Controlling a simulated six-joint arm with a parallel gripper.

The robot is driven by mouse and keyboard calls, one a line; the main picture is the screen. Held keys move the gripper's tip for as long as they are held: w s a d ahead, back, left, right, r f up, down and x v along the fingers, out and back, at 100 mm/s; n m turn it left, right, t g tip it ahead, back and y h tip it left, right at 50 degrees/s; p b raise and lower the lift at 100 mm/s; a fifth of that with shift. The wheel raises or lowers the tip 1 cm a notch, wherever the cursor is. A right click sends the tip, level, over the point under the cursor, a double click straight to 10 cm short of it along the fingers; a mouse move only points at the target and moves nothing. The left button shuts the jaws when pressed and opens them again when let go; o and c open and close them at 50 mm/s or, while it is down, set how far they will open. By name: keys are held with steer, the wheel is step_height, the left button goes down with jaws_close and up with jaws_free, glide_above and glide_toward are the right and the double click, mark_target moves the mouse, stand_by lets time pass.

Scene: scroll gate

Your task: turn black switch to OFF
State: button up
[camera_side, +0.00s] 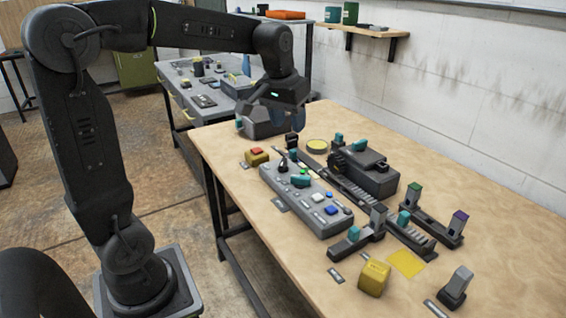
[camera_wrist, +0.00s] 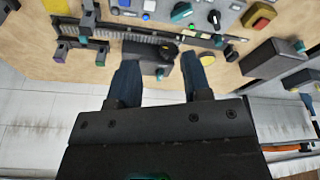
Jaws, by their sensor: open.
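The black switch (camera_side: 283,161) is a small dark knob at the far end of the grey control panel (camera_side: 325,221). In the wrist view the black switch (camera_wrist: 214,18) is near the top edge, right of a larger teal knob (camera_wrist: 181,12) on the panel (camera_wrist: 232,17). Its labels are too small to read. My gripper (camera_side: 284,118) is above the far part of the table, beyond the switch and apart from it. In the wrist view my gripper (camera_wrist: 160,78) has its two blue-grey fingers spread, with nothing held between them.
A yellow box with a red button (camera_side: 257,154) stands beside the panel's far end. A dark box with a teal handle (camera_side: 366,170) and a long slotted rail (camera_side: 350,190) lie to the panel's right. Several posts and blocks stand nearer the front.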

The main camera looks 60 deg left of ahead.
steer(key=w+a+f+n+g, duration=0.1)
steer(key=w+a+f, duration=0.1)
steer(key=w+a, duration=0.25)
steer(key=w+a+f+n+g, duration=0.1)
steer(key=w+a+f+n, duration=0.15)
steer(key=a, duration=0.35)
glide_above(283, 162)
step_height(283, 162, down, 6)
steer(key=shift+n+h, duration=0.4)
steer(key=shift+n, duration=0.05)
step_height(283, 162, down, 13)
steer(key=shift+a+r, duration=0.1)
steer(key=shift+c, duration=0.3)
jaws_close()
